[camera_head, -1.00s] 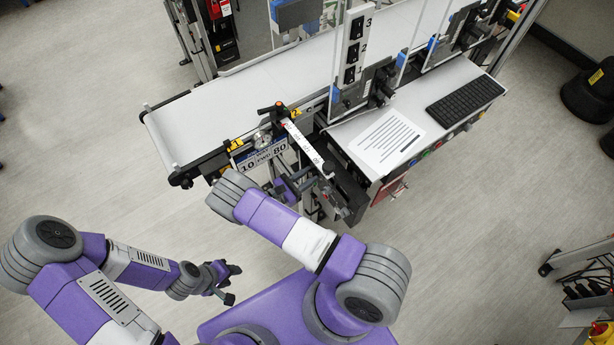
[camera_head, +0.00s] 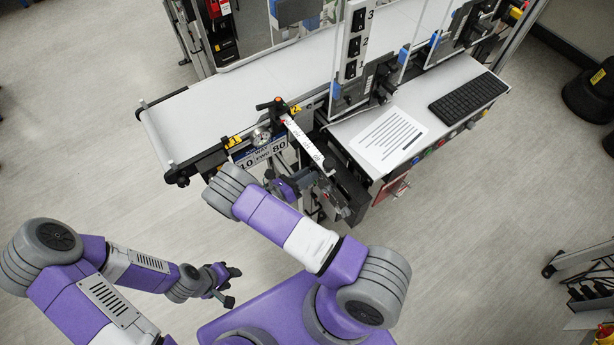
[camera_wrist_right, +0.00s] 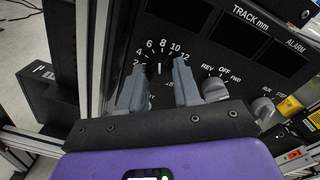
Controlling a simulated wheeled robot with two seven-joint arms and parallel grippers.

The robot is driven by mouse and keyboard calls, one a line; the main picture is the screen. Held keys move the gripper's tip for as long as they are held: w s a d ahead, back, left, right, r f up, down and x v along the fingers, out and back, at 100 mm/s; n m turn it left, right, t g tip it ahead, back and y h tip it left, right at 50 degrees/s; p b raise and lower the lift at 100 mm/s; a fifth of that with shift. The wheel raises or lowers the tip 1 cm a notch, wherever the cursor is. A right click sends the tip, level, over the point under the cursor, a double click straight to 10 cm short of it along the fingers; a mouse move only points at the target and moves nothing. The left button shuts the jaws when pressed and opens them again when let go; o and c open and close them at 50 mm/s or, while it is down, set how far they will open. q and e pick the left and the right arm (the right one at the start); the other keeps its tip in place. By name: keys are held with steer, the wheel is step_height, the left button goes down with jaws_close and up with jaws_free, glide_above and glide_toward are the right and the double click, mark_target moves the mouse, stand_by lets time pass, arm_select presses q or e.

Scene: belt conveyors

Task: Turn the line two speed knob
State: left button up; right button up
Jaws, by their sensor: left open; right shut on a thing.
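In the right wrist view, a dark speed knob (camera_wrist_right: 159,70) sits on a black panel under a dial scale marked from 2 to 12. My right gripper (camera_wrist_right: 160,80) has one finger on each side of this knob and is shut on it. Most of the knob is hidden between the fingers, and its line number is not readable here. In the head view, my right arm reaches to the near end of the conveyor, where its hand is partly hidden. My left gripper (camera_head: 233,286) is open and empty over bare floor.
A grey REV/OFF/FWD selector (camera_wrist_right: 214,86) is close right of the right finger, with a smaller knob (camera_wrist_right: 263,108) beyond. A white belt (camera_head: 215,105), a keyboard (camera_head: 468,98) and a printed sheet (camera_head: 388,139) lie further off. Floor around my left arm is clear.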

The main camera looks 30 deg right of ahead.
steer(key=n+b, duration=0.1)
steer(key=n, duration=0.9)
steer(key=shift+g, duration=0.3)
steer(key=shift+n, duration=0.3)
steer(key=o, duration=1.1)
steer(key=shift+w, duration=0.1)
steer(key=shift+c, duration=0.2)
steer(key=shift+a, duration=0.1)
steer(key=a, duration=0.7)
steer(key=shift+s+a+r, duration=0.15)
steer(key=shift+s+a, duration=0.05)
steer(key=shift+s, duration=0.15)
